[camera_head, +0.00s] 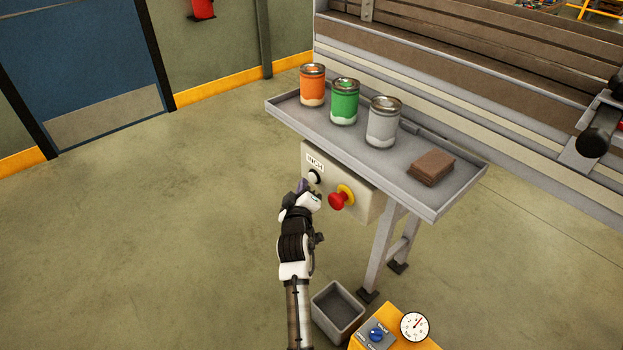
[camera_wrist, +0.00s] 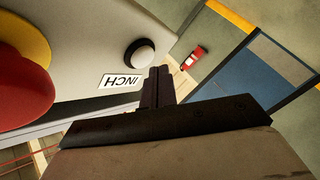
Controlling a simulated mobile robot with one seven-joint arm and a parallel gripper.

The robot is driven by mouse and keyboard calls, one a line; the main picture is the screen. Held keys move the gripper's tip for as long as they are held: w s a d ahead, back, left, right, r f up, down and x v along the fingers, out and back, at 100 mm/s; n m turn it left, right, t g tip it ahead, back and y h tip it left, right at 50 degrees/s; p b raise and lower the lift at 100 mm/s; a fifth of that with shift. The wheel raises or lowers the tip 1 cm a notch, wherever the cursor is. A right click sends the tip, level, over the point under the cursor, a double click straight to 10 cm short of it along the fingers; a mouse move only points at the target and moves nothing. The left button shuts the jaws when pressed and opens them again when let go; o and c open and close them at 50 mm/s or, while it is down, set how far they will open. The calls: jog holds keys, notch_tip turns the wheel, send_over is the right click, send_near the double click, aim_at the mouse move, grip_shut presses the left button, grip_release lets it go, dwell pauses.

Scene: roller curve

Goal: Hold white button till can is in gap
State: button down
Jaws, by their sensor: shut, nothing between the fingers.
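The white button (camera_head: 314,177) sits on a grey control box (camera_head: 352,190) under the INCH label; it also shows in the wrist view as a white dome (camera_wrist: 143,56) in a black ring. My gripper (camera_head: 304,187) is shut and empty, close in front of the box. In the wrist view its closed fingertips (camera_wrist: 159,70) are just beside the button; I cannot tell whether they touch it. An orange can (camera_head: 312,86), a green can (camera_head: 344,103) and a grey-white can (camera_head: 383,122) stand upright on the tray table. I cannot make out which space is the gap.
A red stop button (camera_head: 337,201) on a yellow ring is right of the white button. The tray table (camera_head: 445,205) also holds brown pads (camera_head: 431,167). A grey bin (camera_head: 331,323) and a gauge (camera_head: 414,326) are below. The floor at left is clear.

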jog(key=shift+a, duration=0.1)
jog(key=s+a, duration=0.1)
jog(key=a, duration=0.1)
jog(key=s+a+b, duration=0.1)
jog(key=s+a, duration=0.1)
dwell(0.5)
dwell(1.2)
